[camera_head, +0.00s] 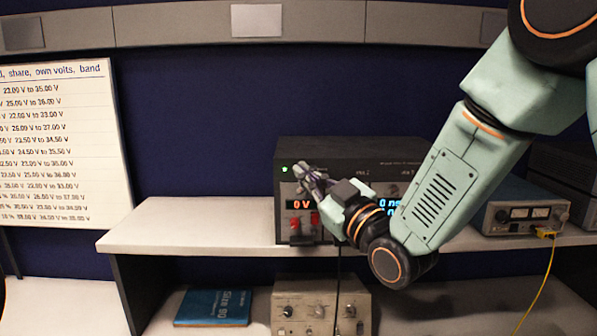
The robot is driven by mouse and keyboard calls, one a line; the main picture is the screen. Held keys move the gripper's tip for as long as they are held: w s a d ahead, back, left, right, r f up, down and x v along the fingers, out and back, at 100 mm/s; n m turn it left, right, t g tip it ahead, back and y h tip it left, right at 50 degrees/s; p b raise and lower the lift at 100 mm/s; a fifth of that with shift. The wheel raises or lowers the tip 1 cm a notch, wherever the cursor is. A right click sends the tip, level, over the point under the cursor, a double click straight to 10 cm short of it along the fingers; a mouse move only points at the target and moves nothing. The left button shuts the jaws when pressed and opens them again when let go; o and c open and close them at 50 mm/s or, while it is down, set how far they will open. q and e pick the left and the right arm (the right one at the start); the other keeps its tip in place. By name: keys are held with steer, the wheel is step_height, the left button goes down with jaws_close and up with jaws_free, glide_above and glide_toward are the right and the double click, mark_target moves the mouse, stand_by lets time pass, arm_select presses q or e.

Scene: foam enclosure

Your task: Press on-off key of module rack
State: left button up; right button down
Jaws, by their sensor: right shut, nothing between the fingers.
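The module rack (350,150) is a dark box on the white shelf, in the middle of the head view. A small green light (285,168) glows at its upper left front. A red display (300,204) reads about 0 V, and a blue display shows partly behind my arm. My right gripper (302,172) is shut and empty, in front of the rack's left front, close to the green light. I cannot tell whether it touches the panel. The on-off key cannot be made out clearly; the gripper and arm cover much of the front. My left gripper is not in view.
The white shelf (190,225) is bare left of the rack. A blue instrument (520,210) with a yellow cable (548,275) stands at the right. A beige unit (320,300) and a blue book (213,307) lie below. A printed voltage chart (55,150) hangs at the left.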

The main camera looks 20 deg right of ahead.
steer(key=s+a+b, duration=0.1)
steer(key=s, duration=0.5)
steer(key=shift+a, duration=0.25)
steer(key=shift+w, duration=0.1)
stand_by(0.3)
